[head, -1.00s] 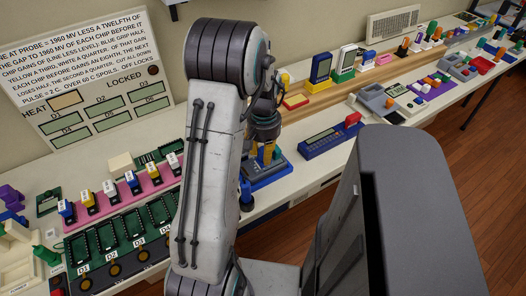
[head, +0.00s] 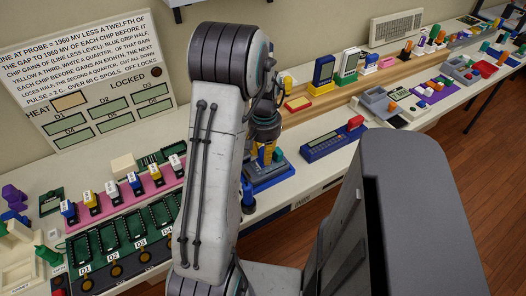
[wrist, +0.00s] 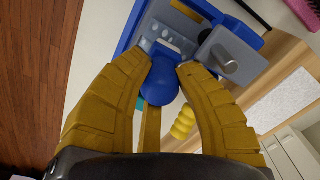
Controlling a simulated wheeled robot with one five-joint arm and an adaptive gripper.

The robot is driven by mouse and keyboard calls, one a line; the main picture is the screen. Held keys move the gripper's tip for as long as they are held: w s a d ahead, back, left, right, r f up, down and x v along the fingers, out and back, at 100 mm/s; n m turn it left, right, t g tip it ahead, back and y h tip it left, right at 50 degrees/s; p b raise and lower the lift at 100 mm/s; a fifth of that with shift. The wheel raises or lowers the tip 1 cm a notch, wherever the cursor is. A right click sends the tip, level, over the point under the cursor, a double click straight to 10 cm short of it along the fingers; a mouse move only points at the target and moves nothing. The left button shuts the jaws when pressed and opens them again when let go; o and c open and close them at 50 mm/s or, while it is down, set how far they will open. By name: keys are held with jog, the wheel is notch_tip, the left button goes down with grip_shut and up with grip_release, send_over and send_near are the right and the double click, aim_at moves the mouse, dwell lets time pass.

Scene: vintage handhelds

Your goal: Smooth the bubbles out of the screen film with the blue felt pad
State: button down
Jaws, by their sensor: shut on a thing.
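My gripper (wrist: 164,66) has its yellow fingers shut on the rounded blue handle of the felt pad (wrist: 159,84). The pad's underside is hidden. The held end is over a grey handheld (wrist: 187,14) in a blue cradle (wrist: 128,28). A pale patch with whitish spots (wrist: 172,38), perhaps the screen film, shows just beyond the fingertips. I cannot tell whether the pad touches it. In the head view my gripper (head: 262,152) is partly behind my arm, over the blue cradle (head: 268,181) on the bench.
A dark blue handheld with a long display (head: 333,143) lies right of the cradle. A pink rack of chips (head: 115,199) and green boards (head: 110,238) stand to the left. A yellow ridged piece (wrist: 183,122) shows beside the fingers. The bench's front edge is close to the cradle.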

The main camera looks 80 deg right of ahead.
jog(key=shift+s+a, duration=0.3)
jog(key=shift+a, duration=0.15)
jog(key=shift+w+d, duration=0.1)
jog(key=shift+w+d+r, duration=0.1)
jog(key=shift+w+d, duration=0.4)
jog(key=shift+d, duration=0.15)
jog(key=shift+s+a, duration=0.6)
jog(key=shift+a, duration=0.15)
jog(key=shift+w+d, duration=0.1)
jog(key=shift+d, duration=0.05)
jog(key=shift+w+d+f, duration=0.2)
jog(key=shift+w+d, duration=0.3)
jog(key=shift+d, duration=0.1)
jog(key=shift+a, duration=0.15)
